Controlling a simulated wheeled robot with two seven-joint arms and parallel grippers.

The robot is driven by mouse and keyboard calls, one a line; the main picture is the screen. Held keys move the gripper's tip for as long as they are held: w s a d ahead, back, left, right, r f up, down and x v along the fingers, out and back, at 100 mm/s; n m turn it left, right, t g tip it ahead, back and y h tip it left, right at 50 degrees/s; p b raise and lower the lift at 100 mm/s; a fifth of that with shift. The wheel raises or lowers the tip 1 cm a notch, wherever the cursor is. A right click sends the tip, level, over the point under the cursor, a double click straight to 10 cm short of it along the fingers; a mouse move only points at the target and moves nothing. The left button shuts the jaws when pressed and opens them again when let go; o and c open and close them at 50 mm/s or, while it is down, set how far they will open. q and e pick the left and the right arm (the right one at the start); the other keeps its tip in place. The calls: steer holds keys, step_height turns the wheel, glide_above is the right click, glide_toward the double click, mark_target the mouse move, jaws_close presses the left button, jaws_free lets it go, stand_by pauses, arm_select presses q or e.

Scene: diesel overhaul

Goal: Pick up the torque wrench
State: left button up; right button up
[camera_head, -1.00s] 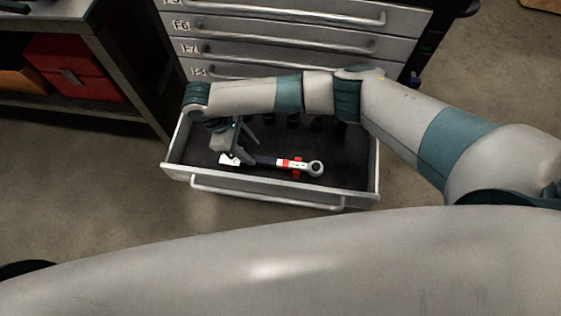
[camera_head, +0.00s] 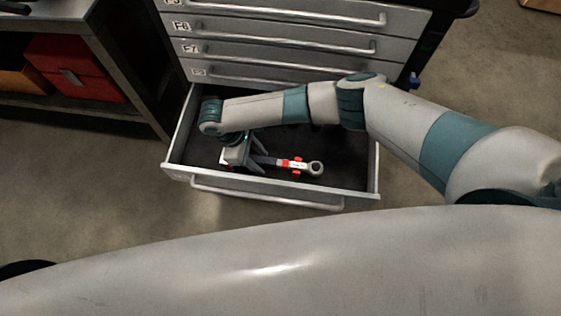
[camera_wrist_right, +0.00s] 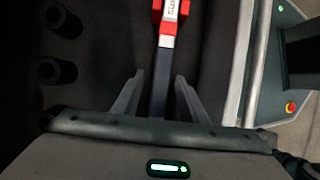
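The torque wrench (camera_head: 298,165) lies in the open bottom drawer, with its ring-shaped head to the right, red and white bands beside it and a dark shaft to the left. My right gripper (camera_head: 251,161) is low in the drawer over the left part of the wrench and hides some of it. In the right wrist view, the dark shaft (camera_wrist_right: 161,85) runs between the two spread fingers of the gripper (camera_wrist_right: 159,82), with a gap on each side. My left gripper is not in view.
The drawer's front wall (camera_head: 270,187) with its handle is close in front of the wrench. Dark round sockets (camera_wrist_right: 58,71) stand in the drawer beside it. The closed upper drawers (camera_head: 280,50) rise behind. A shelf with a red box (camera_head: 75,68) is at left.

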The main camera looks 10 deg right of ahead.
steer(key=shift+d+f, duration=0.1)
steer(key=shift+f, duration=0.15)
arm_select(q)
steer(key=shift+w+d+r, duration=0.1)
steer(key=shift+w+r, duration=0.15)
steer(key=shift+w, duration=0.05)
arm_select(e)
jaws_close()
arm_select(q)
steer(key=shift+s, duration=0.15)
arm_select(e)
steer(key=shift+r, duration=0.1)
